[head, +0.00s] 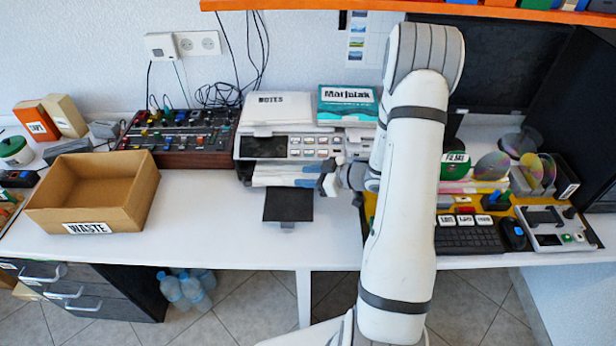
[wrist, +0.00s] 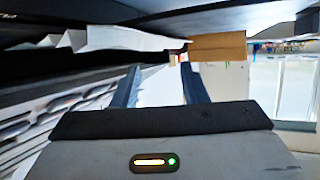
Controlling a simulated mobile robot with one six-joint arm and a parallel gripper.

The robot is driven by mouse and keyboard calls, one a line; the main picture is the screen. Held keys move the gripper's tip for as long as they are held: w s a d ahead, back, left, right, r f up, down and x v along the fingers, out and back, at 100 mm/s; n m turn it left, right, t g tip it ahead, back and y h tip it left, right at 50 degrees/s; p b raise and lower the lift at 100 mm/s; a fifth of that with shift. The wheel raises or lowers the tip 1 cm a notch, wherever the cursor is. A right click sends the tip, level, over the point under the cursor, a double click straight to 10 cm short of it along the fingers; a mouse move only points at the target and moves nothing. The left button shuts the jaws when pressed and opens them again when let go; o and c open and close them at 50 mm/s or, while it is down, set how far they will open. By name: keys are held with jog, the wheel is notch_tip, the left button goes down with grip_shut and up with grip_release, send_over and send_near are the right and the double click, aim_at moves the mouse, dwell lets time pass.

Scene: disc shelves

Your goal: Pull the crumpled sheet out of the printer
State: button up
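The printer (head: 246,147) stands on the white table, with a row of buttons on its front. Whitish, uneven paper (head: 280,174) shows at its front opening, above a black flat tray (head: 288,205). In the wrist view, a jagged white sheet (wrist: 115,38), apparently the crumpled one, stands out against a dark gap. My gripper (head: 322,182) is at the right end of the printer's front, pointing left across it. In the wrist view its two fingers (wrist: 160,65) are apart, with nothing clearly held between them. The sheet appears ahead of the fingertips; exact contact cannot be told.
An open cardboard box labelled WASTE (head: 134,206) stands to the left; a brown patch ahead in the wrist view may be it. A mixer (head: 180,135) is behind it. A keyboard (head: 465,237) is right of my arm. Table between box and tray is clear.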

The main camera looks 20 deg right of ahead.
aim_at(283, 176)
jog(key=x, duration=0.7)
jog(key=shift+a+f, duration=0.1)
jog(key=shift+c, duration=0.5)
grip_shut()
jog(key=shift+s+a+r+b, duration=0.1)
jog(key=shift+s+a, duration=0.3)
jog(key=shift+s, duration=0.85)
jog(key=shift+s+a+r+b, duration=0.1)
jog(key=shift+s+a, duration=0.35)
jog(key=shift+s, duration=0.8)
jog(key=shift+s+a+r+b, duration=0.1)
jog(key=shift+s+a, duration=0.3)
jog(key=shift+s, duration=0.85)
notch_tip(283, 176, up, 7)
jog(key=s+p, duration=0.2)
jog(key=p, duration=0.3)
jog(key=shift+a, duration=0.3)
